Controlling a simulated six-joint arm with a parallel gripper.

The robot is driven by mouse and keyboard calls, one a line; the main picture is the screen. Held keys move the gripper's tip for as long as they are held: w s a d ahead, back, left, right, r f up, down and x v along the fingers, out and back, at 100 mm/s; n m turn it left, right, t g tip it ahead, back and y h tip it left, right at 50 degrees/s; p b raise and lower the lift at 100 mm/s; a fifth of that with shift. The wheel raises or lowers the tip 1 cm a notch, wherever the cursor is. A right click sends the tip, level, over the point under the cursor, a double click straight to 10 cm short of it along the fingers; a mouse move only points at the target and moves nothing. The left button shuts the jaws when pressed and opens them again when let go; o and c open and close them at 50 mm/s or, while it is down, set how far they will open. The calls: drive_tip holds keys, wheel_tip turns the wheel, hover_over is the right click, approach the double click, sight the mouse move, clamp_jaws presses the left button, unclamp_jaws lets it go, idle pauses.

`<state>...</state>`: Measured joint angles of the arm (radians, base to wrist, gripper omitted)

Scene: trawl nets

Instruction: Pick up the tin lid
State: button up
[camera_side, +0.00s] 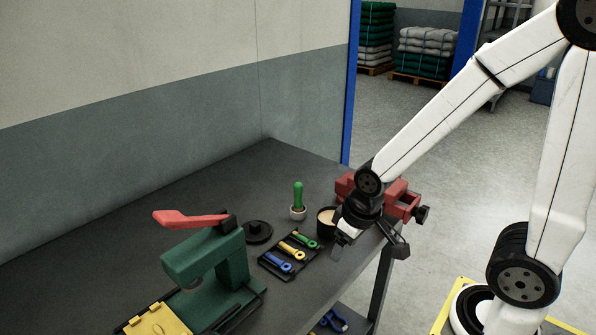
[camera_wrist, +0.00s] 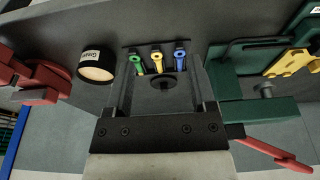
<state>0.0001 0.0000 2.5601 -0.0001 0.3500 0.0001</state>
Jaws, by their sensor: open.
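The tin lid (camera_side: 258,231) is a dark round disc with a small knob. My gripper (camera_side: 368,246) is open and empty, near the bench's right edge, to the right of the tool tray and well apart from the lid. The tin (camera_side: 327,218), dark with a pale top, stands close behind my gripper; its lettered label shows in the wrist view (camera_wrist: 97,60).
A black tray (camera_side: 268,266) holds green, yellow and blue tools. A green-handled tool (camera_side: 298,196) stands in a small pale pot. A green press (camera_side: 208,265) with a red lever is left of the lid. A red vise (camera_side: 406,196) is at the bench edge. The rear bench is clear.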

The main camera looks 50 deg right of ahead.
drive_tip(key=shift+o, duration=0.3)
drive_tip(key=shift+w, duration=0.1)
idle(0.3)
drive_tip(key=n+g, duration=0.3)
drive_tip(key=n, duration=1.5)
hover_over(255, 225)
wheel_tip(255, 225, down, 4)
drive_tip(key=shift+d+r, duration=0.1)
drive_tip(key=shift+r, duration=0.15)
drive_tip(key=shift+f, duration=0.1)
drive_tip(key=shift+f, duration=1.25)
